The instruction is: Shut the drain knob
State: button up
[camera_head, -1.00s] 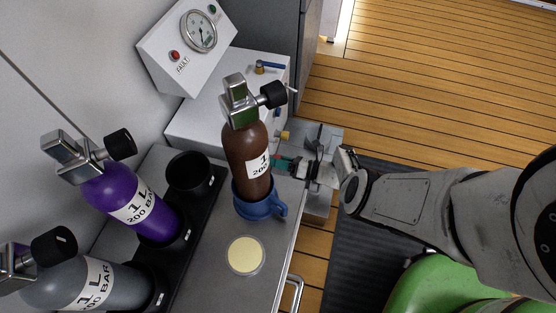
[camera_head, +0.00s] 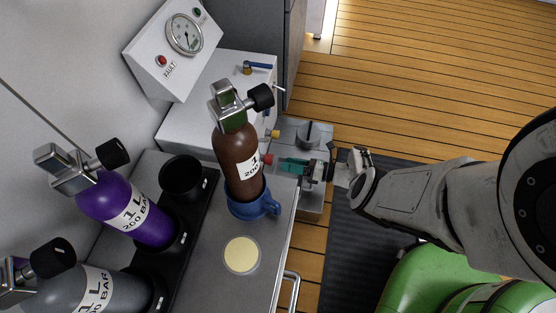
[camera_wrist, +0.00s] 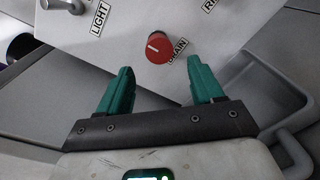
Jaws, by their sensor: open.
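The red drain knob (camera_wrist: 159,48) shows in the wrist view on a white panel, beside the label "DRAIN". Its white mark is slanted. In the head view the knob (camera_head: 267,159) is a small red spot just right of the brown cylinder. My gripper (camera_wrist: 160,68) has two teal fingers spread apart, with nothing between them. The knob lies just past the fingertips, roughly centred between them, with no visible contact. In the head view my gripper (camera_head: 281,165) points left at the knob, with a gap between. The brown cylinder hides the panel face beside it.
The brown cylinder (camera_head: 234,150) stands in a blue holder (camera_head: 267,206) close to my fingers. Purple (camera_head: 125,205) and grey (camera_head: 85,292) cylinders stand left. The wrist view shows a LIGHT switch (camera_wrist: 62,6) and a grey tray-like part (camera_wrist: 265,85). A gauge box (camera_head: 165,45) stands behind.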

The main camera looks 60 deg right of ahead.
jog(key=shift+v, duration=1.5)
